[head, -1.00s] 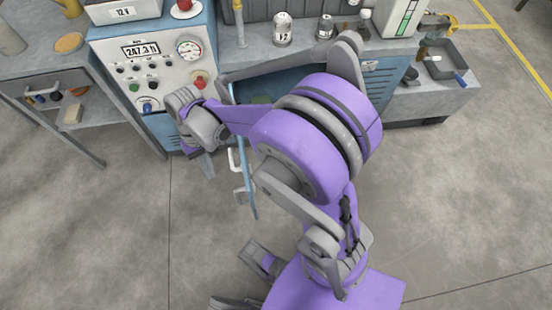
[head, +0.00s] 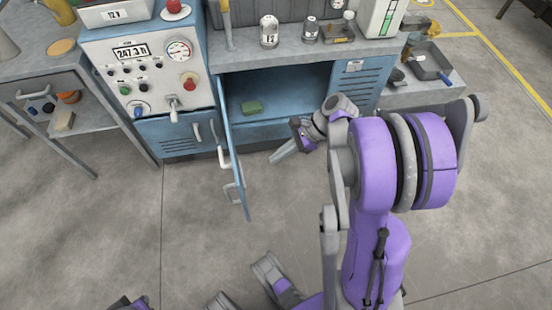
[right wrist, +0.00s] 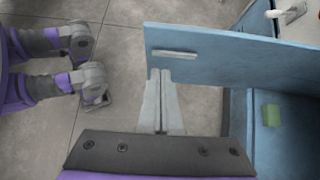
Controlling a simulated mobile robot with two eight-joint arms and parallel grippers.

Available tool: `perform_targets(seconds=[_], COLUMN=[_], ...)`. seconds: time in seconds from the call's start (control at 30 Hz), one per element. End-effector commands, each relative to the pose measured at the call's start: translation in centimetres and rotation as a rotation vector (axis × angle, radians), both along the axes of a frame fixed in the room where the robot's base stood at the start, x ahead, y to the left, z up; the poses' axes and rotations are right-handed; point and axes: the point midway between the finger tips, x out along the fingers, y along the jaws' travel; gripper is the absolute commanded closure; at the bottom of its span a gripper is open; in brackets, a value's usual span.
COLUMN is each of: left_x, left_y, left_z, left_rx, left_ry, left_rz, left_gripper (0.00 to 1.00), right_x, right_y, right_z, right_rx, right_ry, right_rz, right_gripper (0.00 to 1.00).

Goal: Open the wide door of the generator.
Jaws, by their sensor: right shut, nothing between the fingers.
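The generator (head: 187,48) is a blue cabinet with a light control panel. Its wide door (head: 236,170) stands swung out toward me, roughly square to the front, with handles on its left face. The compartment behind it is exposed, with a green block (head: 252,107) inside. My right gripper (head: 278,158) is shut and empty, to the right of the door on its inner side. In the right wrist view the shut fingertips (right wrist: 160,74) appear close to the door (right wrist: 225,60), below a grey bar on its inner face; contact cannot be told. My left gripper is not identifiable.
The vented panel (head: 178,137) left of the opening is closed. A grey workbench (head: 90,122) stands at the left. A grey tray (head: 428,62) is on a low surface at the right. The concrete floor before the cabinet is open.

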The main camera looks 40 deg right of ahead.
Motion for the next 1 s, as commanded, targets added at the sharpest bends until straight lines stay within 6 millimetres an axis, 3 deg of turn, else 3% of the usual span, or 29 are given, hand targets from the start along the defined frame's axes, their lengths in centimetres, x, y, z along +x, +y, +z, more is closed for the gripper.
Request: perform_targets(seconds=[0.33, 0.6, 1.0], left_x=[0.2, 0.3, 0.3], left_y=[0.0, 0.0, 0.0], left_z=[-2.6, -2.8, -2.9], left_rx=[0.0, 0.0, 0.0], left_ry=[0.009, 0.01, 0.01], left_rz=[0.0, 0.0, 0.0], left_gripper=[1.0, 1.0, 1.0], right_x=[2.4, 4.0, 4.3], right_y=[4.8, 7.8, 8.3], right_z=[-5.6, -5.4, -5.3], right_rx=[-0.001, -0.002, -0.002], right_ry=[0.0, -0.001, 0.0], right_rz=[0.006, 0.004, 0.003], right_gripper=[1.0, 1.0, 1.0])
